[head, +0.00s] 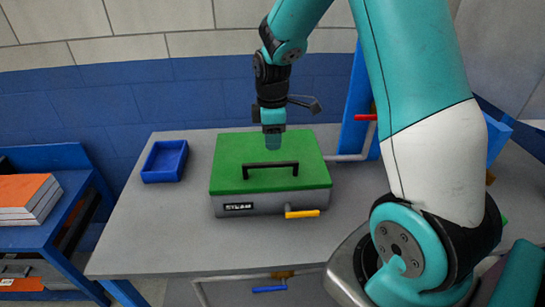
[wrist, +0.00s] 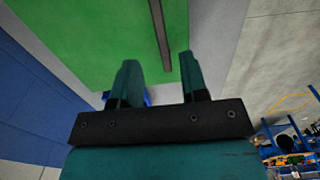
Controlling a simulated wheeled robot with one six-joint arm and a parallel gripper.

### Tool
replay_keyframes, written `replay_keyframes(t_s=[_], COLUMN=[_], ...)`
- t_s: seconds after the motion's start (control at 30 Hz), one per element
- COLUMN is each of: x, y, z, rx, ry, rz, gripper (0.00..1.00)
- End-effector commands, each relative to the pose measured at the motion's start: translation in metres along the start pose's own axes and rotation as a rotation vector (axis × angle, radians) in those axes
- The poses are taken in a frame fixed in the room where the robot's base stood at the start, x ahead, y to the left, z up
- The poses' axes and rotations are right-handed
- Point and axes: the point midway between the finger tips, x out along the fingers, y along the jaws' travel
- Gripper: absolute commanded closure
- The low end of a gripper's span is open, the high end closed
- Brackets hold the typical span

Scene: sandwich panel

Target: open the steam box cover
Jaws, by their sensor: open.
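The steam box is a grey box with a flat green cover (head: 240,155) lying shut on it. A black bar handle (head: 270,166) runs across the cover, and its dark bar also shows in the wrist view (wrist: 160,35). A "STEAM" label (head: 239,206) and a yellow lever (head: 302,213) are on the front of the box. My gripper (head: 273,143) is over the back part of the cover, behind the handle. In the wrist view my gripper (wrist: 162,75) has its two teal fingers apart with nothing between them, and the green cover fills the view beyond.
A small blue tray (head: 165,162) stands left of the box on the grey table (head: 130,235). A blue post with a red-handled pipe (head: 366,117) rises at the back right. A blue shelf (head: 60,238) is at the far left. The table's front left is clear.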

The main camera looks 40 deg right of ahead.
Motion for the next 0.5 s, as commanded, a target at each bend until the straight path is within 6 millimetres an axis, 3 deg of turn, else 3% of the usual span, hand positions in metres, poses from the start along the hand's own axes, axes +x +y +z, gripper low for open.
replay_keyframes(t_s=[0.23, 0.5], x=[0.050, 0.075], y=[-0.001, 0.000], z=[0.000, 0.000], rx=[0.000, 0.000], ry=[-0.001, 0.001], rz=[-0.004, 0.000], gripper=[0.60, 0.60])
